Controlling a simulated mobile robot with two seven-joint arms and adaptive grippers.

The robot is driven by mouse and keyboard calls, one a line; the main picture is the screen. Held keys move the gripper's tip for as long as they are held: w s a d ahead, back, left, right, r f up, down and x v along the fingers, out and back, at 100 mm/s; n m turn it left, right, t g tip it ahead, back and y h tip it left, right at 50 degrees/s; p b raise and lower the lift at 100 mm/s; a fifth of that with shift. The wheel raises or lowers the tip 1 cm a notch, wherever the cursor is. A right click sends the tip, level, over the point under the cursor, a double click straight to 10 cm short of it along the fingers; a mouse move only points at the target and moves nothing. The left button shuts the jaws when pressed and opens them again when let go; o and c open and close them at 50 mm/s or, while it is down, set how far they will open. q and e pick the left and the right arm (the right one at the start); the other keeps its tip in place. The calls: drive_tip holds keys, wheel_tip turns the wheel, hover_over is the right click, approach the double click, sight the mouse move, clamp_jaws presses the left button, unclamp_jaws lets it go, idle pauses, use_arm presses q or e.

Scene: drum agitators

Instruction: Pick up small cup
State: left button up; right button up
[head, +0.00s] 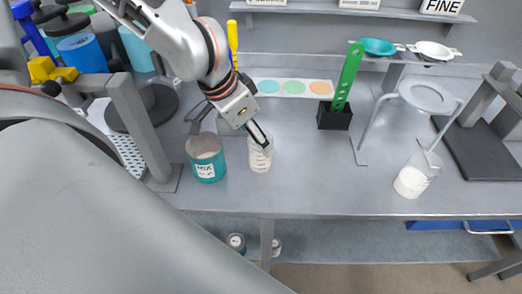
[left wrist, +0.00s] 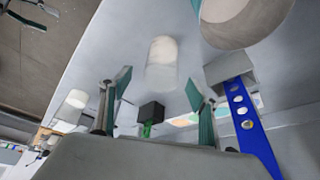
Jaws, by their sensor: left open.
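A small clear cup with white contents (head: 260,157) stands upright on the grey bench, just right of a teal cup labelled MIX (head: 206,168). My left gripper (head: 246,132) comes down from the upper left, with a dark finger in front of the small cup's upper part. In the left wrist view the small cup (left wrist: 162,66) shows beyond the gap between the spread fingers (left wrist: 159,88). The left gripper is open and holds nothing. Whether a finger touches the cup cannot be told.
A beaker with white contents (head: 411,181) stands at the right by a round stand (head: 428,97). A black block (head: 334,116) holds a green perforated strip (head: 347,78). A colour-dot card (head: 293,88) lies behind. The bench middle is clear.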

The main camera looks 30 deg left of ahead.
use_arm(q)
drive_tip(key=shift+b+x, duration=0.4)
drive_tip(key=shift+x, duration=2.3)
drive_tip(key=shift+a, duration=0.1)
drive_tip(key=c, duration=1.2)
